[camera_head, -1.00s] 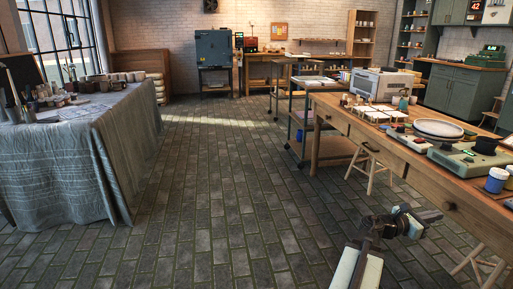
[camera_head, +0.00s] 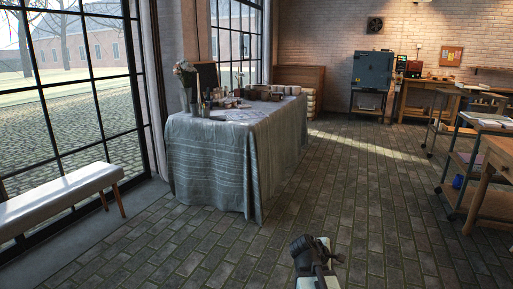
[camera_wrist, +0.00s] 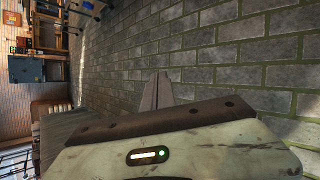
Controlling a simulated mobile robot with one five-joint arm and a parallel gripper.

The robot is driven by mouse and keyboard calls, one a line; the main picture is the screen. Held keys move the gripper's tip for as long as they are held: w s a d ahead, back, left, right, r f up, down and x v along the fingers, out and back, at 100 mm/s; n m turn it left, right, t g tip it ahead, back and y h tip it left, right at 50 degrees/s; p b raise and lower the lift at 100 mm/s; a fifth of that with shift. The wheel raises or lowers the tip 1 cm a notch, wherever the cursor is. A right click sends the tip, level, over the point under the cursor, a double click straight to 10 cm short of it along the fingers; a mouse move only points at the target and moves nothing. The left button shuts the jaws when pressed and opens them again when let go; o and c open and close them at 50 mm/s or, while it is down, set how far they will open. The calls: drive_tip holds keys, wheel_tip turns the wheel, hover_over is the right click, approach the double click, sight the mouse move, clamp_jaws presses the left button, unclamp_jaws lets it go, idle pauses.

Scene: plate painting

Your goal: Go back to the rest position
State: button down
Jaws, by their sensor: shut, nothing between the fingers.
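My gripper shows in the wrist view (camera_wrist: 158,78). Its two fingers lie together with nothing between them, over the brick floor. In the head view my arm is low at the bottom centre, over bare floor and clear of the furniture. The fingertips are too small to make out there. The wrist picture is turned on its side, with the room's far wall along its left edge.
A cloth-covered table (camera_head: 225,165) with pots stands left of centre. A white bench (camera_head: 62,196) is by the window at the left. A wooden table (camera_head: 492,180) and a trolley (camera_head: 455,186) stand at the right. The brick floor between is clear.

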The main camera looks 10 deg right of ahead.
drive_tip(key=s+a+f+m+g+y, duration=0.1)
drive_tip(key=s+a+f+m+y, duration=0.2)
drive_tip(key=a, duration=0.5)
drive_tip(key=s+a+f+m+g+y, duration=0.2)
drive_tip(key=a+m+y, duration=0.15)
drive_tip(key=a, duration=0.55)
drive_tip(key=s+a+f+m+g+y, duration=0.1)
drive_tip(key=s+a+f+m+y, duration=0.15)
drive_tip(key=a+m, duration=0.4)
wheel_tip(320, 180, up, 38)
drive_tip(key=a+p, duration=0.2)
drive_tip(key=p, duration=3.6)
drive_tip(key=shift+w+n, duration=0.3)
drive_tip(key=shift+n, duration=0.1)
drive_tip(key=shift+f, duration=0.1)
